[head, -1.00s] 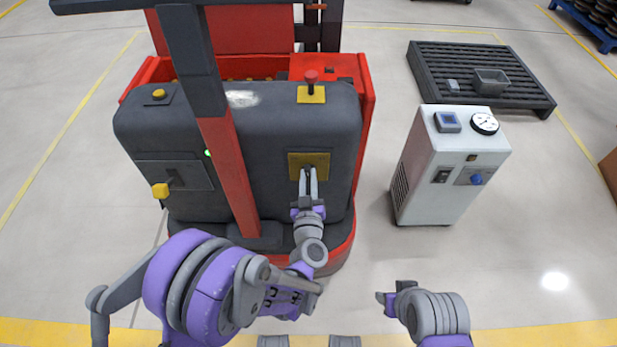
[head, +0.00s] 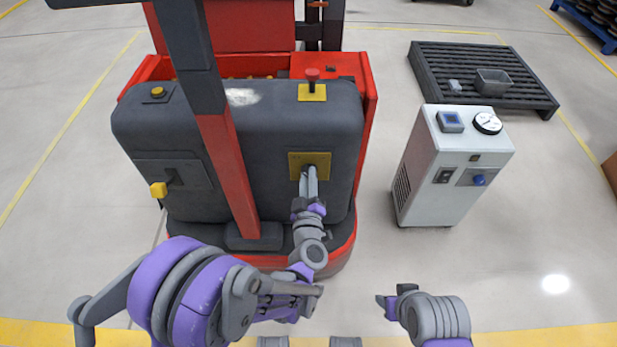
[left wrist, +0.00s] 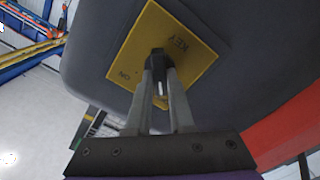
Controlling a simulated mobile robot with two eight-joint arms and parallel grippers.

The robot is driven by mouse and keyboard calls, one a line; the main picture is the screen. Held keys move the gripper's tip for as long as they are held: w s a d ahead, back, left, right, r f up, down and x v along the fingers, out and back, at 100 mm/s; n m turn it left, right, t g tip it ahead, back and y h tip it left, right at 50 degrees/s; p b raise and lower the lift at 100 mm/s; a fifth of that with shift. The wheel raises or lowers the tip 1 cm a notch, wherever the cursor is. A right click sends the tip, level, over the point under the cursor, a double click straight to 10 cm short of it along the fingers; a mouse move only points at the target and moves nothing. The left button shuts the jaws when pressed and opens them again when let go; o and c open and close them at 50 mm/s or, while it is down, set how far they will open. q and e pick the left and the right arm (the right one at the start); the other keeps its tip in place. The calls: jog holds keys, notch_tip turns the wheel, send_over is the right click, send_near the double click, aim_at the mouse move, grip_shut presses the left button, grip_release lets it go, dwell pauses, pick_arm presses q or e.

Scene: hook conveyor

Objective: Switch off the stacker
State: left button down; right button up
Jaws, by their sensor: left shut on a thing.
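The stacker (head: 270,140) is a dark grey and red machine at the left centre of the head view. A yellow key plate (head: 322,160) is on its front face; in the left wrist view the plate (left wrist: 200,58) reads "KEY" and "ON". My left gripper (head: 309,172) is at this plate. In the left wrist view its fingers (left wrist: 160,80) are shut on a dark key switch (left wrist: 158,60), largely hidden between the fingertips. My right gripper (head: 393,300) is low in the head view, away from the stacker; its jaw opening is unclear.
A white cabinet (head: 445,180) with a gauge stands to the right. A dark slatted pallet (head: 450,65) lies behind it. The floor between is clear.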

pick_arm(q)
jog(key=c, duration=0.8)
grip_release()
jog(key=shift+s, duration=0.15)
jog(key=s, duration=1)
jog(key=shift+s, duration=0.3)
jog(key=shift+r, duration=0.1)
